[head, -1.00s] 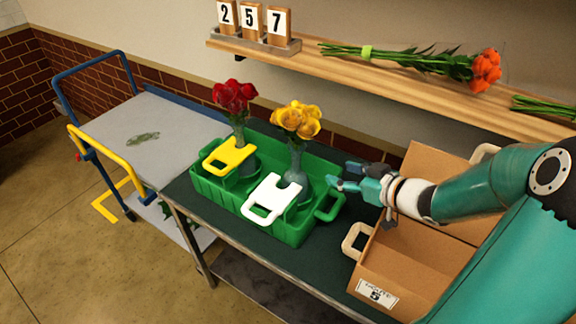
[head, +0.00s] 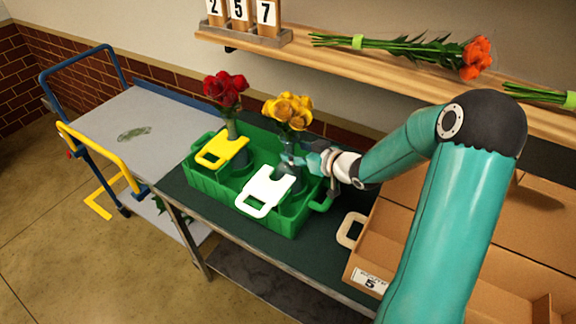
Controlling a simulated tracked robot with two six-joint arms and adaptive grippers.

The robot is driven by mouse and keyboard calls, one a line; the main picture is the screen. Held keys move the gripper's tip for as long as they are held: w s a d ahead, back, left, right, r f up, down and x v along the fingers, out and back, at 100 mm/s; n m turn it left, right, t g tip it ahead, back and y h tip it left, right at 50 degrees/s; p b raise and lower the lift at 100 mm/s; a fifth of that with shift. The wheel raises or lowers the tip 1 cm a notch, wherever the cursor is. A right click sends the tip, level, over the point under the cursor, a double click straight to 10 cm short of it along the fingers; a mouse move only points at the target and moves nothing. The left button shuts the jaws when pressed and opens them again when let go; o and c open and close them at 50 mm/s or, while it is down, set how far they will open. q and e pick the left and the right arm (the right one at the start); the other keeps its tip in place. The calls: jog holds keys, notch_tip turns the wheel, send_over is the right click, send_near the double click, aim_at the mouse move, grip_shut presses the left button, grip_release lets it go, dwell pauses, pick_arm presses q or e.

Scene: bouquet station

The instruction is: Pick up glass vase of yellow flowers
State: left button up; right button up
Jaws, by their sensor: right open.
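The glass vase (head: 291,152) of yellow flowers (head: 288,110) stands upright in the right part of the green crate (head: 220,192), behind a white handled plate (head: 266,190). My right gripper (head: 303,160) is open at the vase, coming in from the right just below the blooms. Its fingers overlap the glass in the picture, and I cannot tell whether they touch it. My left gripper is not in view.
A vase of red flowers (head: 226,92) stands in the crate's left part by a yellow handled plate (head: 222,150). A cardboard box (head: 400,270) is at right. A wooden shelf (head: 390,80) with orange flowers (head: 474,58) runs behind. A grey cart (head: 120,115) stands at left.

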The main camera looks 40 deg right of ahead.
aim_at(293, 150)
jog(key=x, duration=0.3)
jog(key=shift+w+p, duration=0.3)
jog(key=shift+p, duration=0.05)
grip_shut()
